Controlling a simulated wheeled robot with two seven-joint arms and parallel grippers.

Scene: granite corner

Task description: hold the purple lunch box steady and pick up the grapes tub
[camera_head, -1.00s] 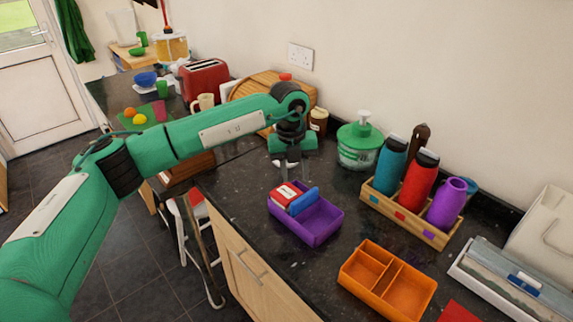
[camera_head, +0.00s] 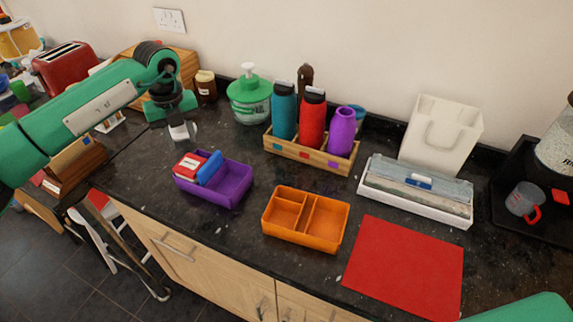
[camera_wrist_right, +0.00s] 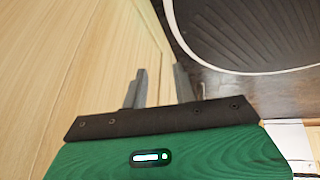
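The purple lunch box (camera_head: 231,190) sits on the dark counter left of the middle in the head view. A red and white packet (camera_head: 188,164) and a blue item (camera_head: 209,168) are in its left part; the right part looks empty. My left gripper (camera_head: 183,132) points down just behind the lunch box, apart from it; its finger gap is too small to judge. My right gripper (camera_wrist_right: 158,88) shows in the right wrist view with its fingers apart and nothing between them, beside pale wood. I cannot make out a grapes tub in any view.
An orange divided box (camera_head: 325,238) and a red mat (camera_head: 405,268) lie to the right. A wooden rack (camera_head: 310,155) of bottles and a green pump bottle (camera_head: 250,97) stand behind. A white tray (camera_head: 418,203) is at right. The counter between the boxes is clear.

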